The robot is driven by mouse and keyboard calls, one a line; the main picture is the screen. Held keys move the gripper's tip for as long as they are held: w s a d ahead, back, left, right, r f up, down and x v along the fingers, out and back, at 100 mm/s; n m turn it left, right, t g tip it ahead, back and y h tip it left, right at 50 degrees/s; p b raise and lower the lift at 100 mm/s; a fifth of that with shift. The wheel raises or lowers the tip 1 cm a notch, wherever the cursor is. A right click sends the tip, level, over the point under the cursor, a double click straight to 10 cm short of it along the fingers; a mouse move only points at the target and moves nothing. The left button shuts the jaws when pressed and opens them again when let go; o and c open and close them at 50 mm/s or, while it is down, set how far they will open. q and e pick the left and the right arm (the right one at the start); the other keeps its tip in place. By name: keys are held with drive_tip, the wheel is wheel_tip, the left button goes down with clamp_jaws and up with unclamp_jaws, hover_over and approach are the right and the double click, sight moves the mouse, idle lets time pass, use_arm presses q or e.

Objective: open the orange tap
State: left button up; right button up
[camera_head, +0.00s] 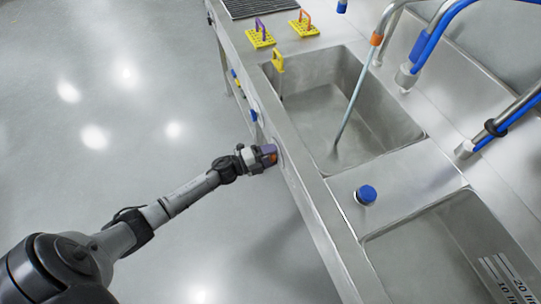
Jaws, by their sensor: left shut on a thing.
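The orange tap (272,160) is on the front panel of the steel sink unit, mostly hidden by my gripper. My left gripper (266,157) reaches in from the left and is shut on the orange tap. A spout with an orange band (376,40) stands behind the far basin. A thin pale blue line, which looks like running water (355,98), goes from this spout down into the far basin (400,127). My right gripper is not in view.
Blue (253,115) and yellow taps sit farther along the front panel. A yellow-handled item (278,62) is at the basin's front rim, and a blue knob (366,194) stands between the basins. Yellow perforated blocks (260,37) lie behind. The floor at left is clear.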

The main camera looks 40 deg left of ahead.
use_arm(q)
drive_tip(key=shift+m, duration=1.1)
drive_tip(key=o, duration=0.9)
drive_tip(key=shift+p+v, duration=0.45)
drive_tip(key=shift+v, duration=6.45)
